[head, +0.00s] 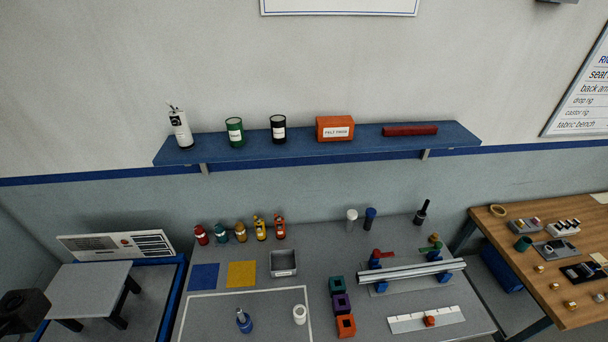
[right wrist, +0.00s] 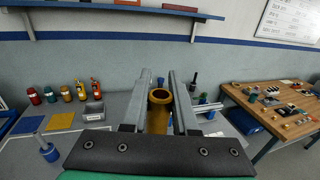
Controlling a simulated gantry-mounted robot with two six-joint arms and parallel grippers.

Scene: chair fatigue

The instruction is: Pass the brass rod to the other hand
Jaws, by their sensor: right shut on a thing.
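In the right wrist view, my right gripper (right wrist: 159,80) is shut on the brass rod (right wrist: 160,115). The rod is a golden-brown cylinder with a dark, round recess in its upper end. It stands between the two grey fingers, and its lower part is hidden behind the dark gripper body. The rod and my right gripper do not show in the head view. My left gripper is in neither view.
A blue shelf (head: 360,145) runs above. A wooden table (head: 520,260) stands at right.

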